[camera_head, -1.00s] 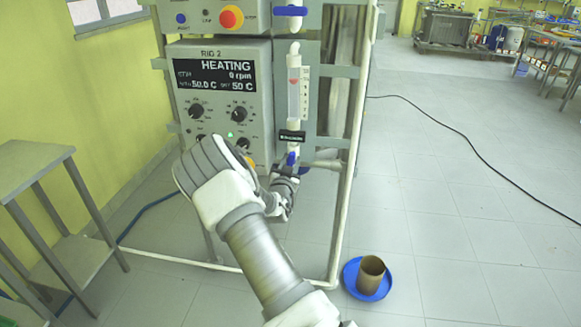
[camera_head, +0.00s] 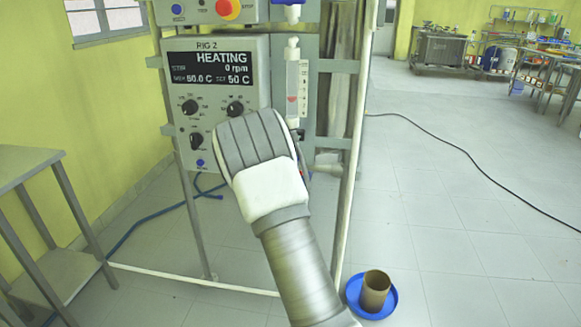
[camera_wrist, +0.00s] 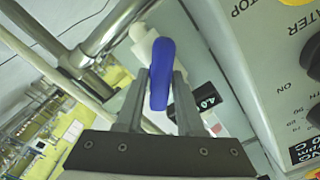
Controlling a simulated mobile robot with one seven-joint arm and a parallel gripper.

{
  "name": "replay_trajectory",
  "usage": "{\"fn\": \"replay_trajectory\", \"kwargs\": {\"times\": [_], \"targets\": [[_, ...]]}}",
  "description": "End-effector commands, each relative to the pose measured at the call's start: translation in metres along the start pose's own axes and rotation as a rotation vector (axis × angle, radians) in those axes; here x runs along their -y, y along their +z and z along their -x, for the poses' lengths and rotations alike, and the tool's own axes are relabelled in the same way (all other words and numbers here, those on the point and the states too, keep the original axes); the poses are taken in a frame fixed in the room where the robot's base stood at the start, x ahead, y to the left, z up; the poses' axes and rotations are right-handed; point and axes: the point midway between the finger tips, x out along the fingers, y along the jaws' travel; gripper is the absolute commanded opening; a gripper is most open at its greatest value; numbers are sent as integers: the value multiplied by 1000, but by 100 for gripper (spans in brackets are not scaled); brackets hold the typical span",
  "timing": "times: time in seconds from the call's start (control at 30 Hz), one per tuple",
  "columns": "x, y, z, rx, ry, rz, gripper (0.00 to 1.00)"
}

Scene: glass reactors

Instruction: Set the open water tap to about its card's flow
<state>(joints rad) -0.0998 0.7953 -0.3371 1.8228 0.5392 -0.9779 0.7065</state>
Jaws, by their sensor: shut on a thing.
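The water tap's blue handle (camera_wrist: 160,62) stands between the two fingers of my gripper (camera_wrist: 162,76) in the wrist view, and the gripper is shut on it. A white fitting (camera_wrist: 143,40) shows just beyond the handle. A black card (camera_wrist: 208,97) with white figures, seemingly 4.0, sits beside the right finger, seen slanted. In the head view the clear flow tube (camera_head: 292,80) stands upright with a red float (camera_head: 292,98) low in its visible part. My arm and wrist hide the tap, the card and my gripper there.
The control box (camera_head: 215,95) left of the tube shows HEATING, 0 rpm and 50 C. A steel frame post (camera_head: 350,170) stands right of the tap. A brown cup (camera_head: 375,290) stands in a blue dish (camera_head: 354,297) on the floor. A side table (camera_head: 25,165) is at the left.

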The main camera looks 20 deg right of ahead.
Motion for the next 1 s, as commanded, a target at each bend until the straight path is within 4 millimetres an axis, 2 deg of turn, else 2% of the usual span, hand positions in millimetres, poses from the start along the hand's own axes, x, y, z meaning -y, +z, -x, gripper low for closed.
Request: {"fn": "replay_trajectory", "kwargs": {"times": [0.37,0.4,0.5,0.83,1.0], "targets": [[0,1,0,3,1,-4,0],[0,1,0,3,1,-4,42],[0,1,0,3,1,-4,57],[0,0,2,2,1,-4,57],[1,0,19,3,2,-4,57]]}}
